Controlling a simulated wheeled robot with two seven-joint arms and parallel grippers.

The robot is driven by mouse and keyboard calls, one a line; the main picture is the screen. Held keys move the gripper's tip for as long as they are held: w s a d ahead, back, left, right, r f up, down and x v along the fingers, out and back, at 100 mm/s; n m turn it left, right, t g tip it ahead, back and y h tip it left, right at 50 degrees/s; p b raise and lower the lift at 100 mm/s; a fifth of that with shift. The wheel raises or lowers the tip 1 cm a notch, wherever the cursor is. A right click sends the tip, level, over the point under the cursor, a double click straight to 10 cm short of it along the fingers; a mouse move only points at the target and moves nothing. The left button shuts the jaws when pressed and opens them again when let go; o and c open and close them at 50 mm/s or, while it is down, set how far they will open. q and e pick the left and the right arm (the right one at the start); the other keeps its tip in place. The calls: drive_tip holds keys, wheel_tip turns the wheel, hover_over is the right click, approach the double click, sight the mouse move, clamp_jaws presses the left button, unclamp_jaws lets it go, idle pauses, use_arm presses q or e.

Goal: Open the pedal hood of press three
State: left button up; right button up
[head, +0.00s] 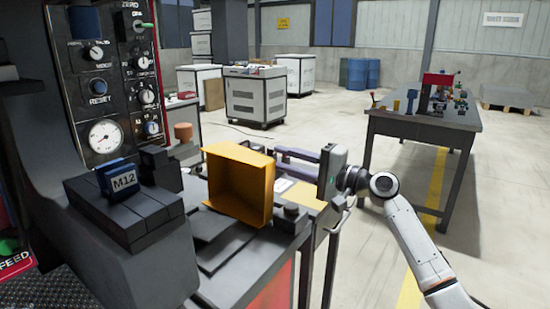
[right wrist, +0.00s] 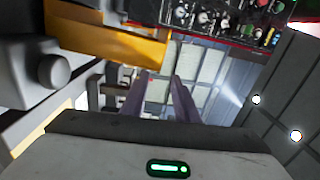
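A yellow-orange open-sided box, which looks like the hood (head: 240,185), stands on the dark bench beside the press, its hollow side facing me. No pedal shows inside it. Part of it also shows at the upper left of the right wrist view (right wrist: 110,38). My right gripper (head: 279,162) is just right of the hood, pointing left, its two grey fingers apart. In the right wrist view the fingers (right wrist: 161,76) are spread with nothing between them. Whether a finger touches the hood cannot be told. My left gripper is not in view.
The press's control panel (head: 110,95) with knobs and a gauge rises at the left. A dark block with a blue M12 tag (head: 122,178) sits before it. A workbench (head: 425,120) stands right, behind my right arm. Open floor lies between.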

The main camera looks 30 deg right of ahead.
drive_tip(key=shift+s, duration=0.15)
drive_tip(key=b+v, duration=0.2)
drive_tip(key=v, duration=0.9)
drive_tip(key=shift+s, duration=0.35)
idle(0.6)
drive_tip(key=shift+d, duration=0.15)
